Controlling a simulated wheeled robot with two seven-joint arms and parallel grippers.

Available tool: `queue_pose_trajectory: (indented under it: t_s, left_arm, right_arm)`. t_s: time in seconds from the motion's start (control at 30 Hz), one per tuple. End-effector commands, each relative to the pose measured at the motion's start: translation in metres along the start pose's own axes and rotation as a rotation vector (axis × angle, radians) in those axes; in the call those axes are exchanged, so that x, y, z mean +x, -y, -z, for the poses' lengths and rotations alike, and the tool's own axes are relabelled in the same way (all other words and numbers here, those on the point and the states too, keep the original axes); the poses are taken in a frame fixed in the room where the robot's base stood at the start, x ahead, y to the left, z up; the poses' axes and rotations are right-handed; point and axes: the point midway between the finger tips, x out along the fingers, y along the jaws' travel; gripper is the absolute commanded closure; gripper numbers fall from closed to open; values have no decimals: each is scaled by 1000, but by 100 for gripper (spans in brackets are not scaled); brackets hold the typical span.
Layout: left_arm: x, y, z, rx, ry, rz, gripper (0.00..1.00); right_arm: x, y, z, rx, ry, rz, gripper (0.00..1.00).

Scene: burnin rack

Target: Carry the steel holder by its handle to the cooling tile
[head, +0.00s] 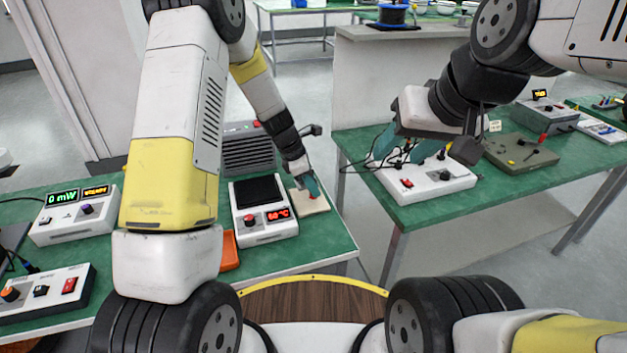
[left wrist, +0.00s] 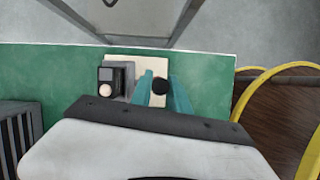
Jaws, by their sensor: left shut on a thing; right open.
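The cream cooling tile (head: 312,207) lies on the green left bench near its right corner. My left gripper (head: 309,187) points down at it, its teal fingers shut on a dark round handle (left wrist: 160,86). In the left wrist view, the grey steel holder (left wrist: 129,72) with a dark block and pale round spot is left of the fingers, overlapping the left part of the tile (left wrist: 152,65). I cannot tell whether it rests on the tile or hangs just above. In the head view the holder is mostly hidden. My right gripper (head: 406,151) is open above the other bench.
A hot plate (head: 262,212) with a red temperature display stands left of the tile. An orange tray (head: 229,252) and a grey vented box (head: 248,150) are nearby. A white instrument (head: 425,184) sits under my right gripper. A floor gap separates the benches.

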Motion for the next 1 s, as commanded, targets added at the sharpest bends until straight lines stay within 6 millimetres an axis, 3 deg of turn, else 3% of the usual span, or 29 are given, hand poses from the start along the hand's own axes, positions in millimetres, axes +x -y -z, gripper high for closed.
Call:
queue_pose_trajectory:
  t_s: [0.37,0.7,0.73,0.83,1.0]
  left_arm:
    - [37,1,16,-1,1,0,100]
    - [41,1,17,0,1,-1,100]
    - [41,1,17,0,0,-1,77]
    - [41,1,17,0,0,-1,57]
    - [41,1,17,0,0,-1,57]
  right_arm:
    - [0,0,0,0,0,0,50]
    - [0,0,0,0,0,0,50]
    - [0,0,0,0,0,0,50]
    - [0,0,0,0,0,0,50]
    - [0,0,0,0,0,0,50]
